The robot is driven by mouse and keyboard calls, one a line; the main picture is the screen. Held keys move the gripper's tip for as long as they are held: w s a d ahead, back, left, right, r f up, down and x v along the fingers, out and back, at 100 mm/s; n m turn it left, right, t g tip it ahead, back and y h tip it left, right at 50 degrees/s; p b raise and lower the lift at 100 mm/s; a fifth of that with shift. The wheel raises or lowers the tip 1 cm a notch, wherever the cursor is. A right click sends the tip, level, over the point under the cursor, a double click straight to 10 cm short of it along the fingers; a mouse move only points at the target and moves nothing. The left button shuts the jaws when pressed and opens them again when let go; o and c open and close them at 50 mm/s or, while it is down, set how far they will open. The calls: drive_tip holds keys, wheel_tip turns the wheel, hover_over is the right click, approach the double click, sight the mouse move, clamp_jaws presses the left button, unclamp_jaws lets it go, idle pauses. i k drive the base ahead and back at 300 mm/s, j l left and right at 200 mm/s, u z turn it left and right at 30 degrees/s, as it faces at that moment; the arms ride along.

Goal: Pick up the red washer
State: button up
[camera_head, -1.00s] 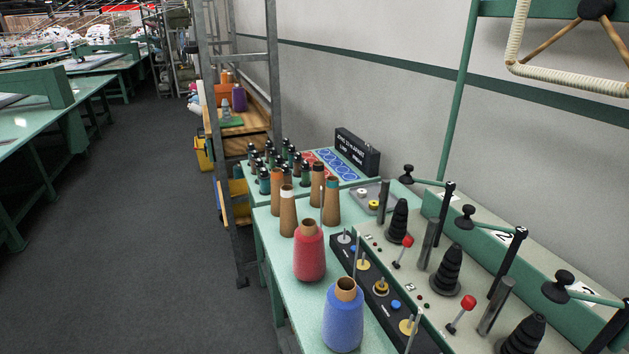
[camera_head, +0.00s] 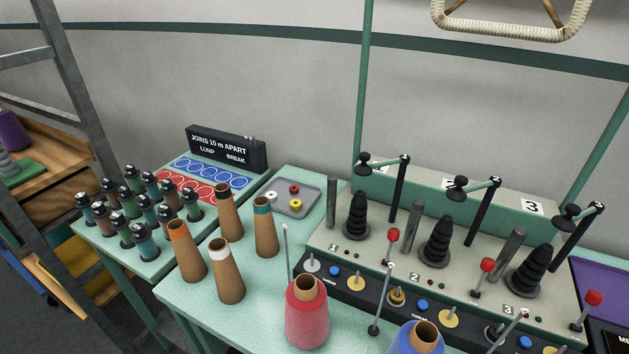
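A small red washer (camera_head: 294,189) lies on a grey tray (camera_head: 276,209) on the green table, near the centre of the head view. A yellow washer (camera_head: 296,202) lies just in front of it on the same tray. Another small pale piece is on the tray's left part, too small to make out. My gripper is not in view, and nothing is seen touching the red washer.
Several brown cones (camera_head: 229,275) stand left of and in front of the tray. A red thread cone (camera_head: 306,315) and a blue one (camera_head: 424,340) are at the front. The winding machine (camera_head: 390,235) with thin upright rods stands to the right. A black sign (camera_head: 226,150) is behind left.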

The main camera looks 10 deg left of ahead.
sight(294, 189)
drive_tip(key=u, duration=0.55)
drive_tip(key=i+j, duration=0.15)
drive_tip(key=j, duration=0.2)
drive_tip(key=i+j, duration=0.1)
drive_tip(key=j, duration=0.25)
drive_tip(key=i+j, duration=0.15)
drive_tip(key=j, duration=0.2)
drive_tip(key=i+j, duration=0.15)
drive_tip(key=j, duration=0.2)
drive_tip(key=i+j, duration=0.15)
drive_tip(key=j, duration=0.15)
drive_tip(key=i+j+z, duration=0.1)
drive_tip(key=j, duration=0.25)
